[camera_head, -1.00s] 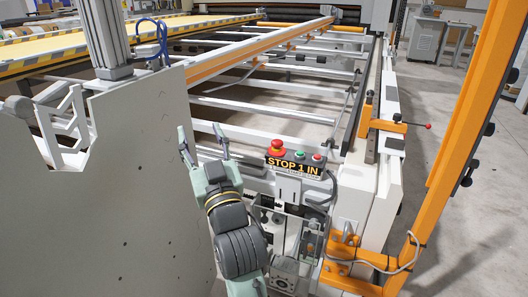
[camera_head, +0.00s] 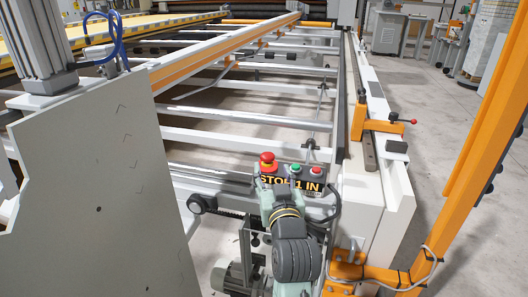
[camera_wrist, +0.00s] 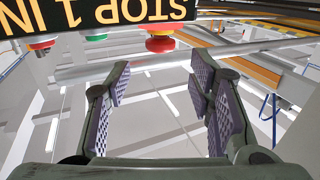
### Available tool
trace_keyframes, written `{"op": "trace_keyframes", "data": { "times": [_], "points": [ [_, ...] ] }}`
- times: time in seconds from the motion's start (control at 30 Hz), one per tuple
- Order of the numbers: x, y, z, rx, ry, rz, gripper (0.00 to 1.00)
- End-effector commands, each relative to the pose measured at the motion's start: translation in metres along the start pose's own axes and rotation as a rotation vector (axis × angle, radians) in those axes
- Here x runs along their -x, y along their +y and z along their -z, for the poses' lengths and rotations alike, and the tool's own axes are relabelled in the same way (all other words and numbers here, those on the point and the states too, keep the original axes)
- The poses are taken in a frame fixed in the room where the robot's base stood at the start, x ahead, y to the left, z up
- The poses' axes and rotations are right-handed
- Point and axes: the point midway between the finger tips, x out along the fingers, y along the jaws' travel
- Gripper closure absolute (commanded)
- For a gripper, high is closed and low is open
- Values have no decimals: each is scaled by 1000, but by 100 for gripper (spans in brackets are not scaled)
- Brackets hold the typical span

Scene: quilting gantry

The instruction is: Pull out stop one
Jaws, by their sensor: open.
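A dark control box (camera_head: 291,186) with a yellow "STOP 1 IN" label stands on the end of the white frame. My gripper (camera_wrist: 165,100) is open and empty. In the wrist view the box looks upside down. There the red stop button (camera_wrist: 160,43) is beyond the fingertips, near the top edge, not between the fingers. In the head view my wrist stands in front of the box and covers part of its label, and the fingers are mostly hidden.
A green button (camera_head: 295,169) and a smaller red button (camera_head: 316,171) sit right of the stop button. A large pale panel (camera_head: 95,195) stands at the left. An orange post (camera_head: 470,170) rises at the right. White rails (camera_head: 235,142) cross behind the box.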

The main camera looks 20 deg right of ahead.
Motion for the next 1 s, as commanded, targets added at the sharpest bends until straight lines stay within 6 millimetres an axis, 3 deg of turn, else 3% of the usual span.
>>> {"op": "trace_keyframes", "data": {
  "times": [0.2, 0.43, 0.6, 0.87, 1.0],
  "points": [
    [-43, -1, 1, 2, -1, 2, 52],
    [-78, 0, 0, 1, -1, 1, 52],
    [-89, -1, 0, 1, 1, 1, 52],
    [-90, -1, 0, 1, 1, 1, 52],
    [-90, -1, 0, 1, 1, 1, 60]
  ]
}}
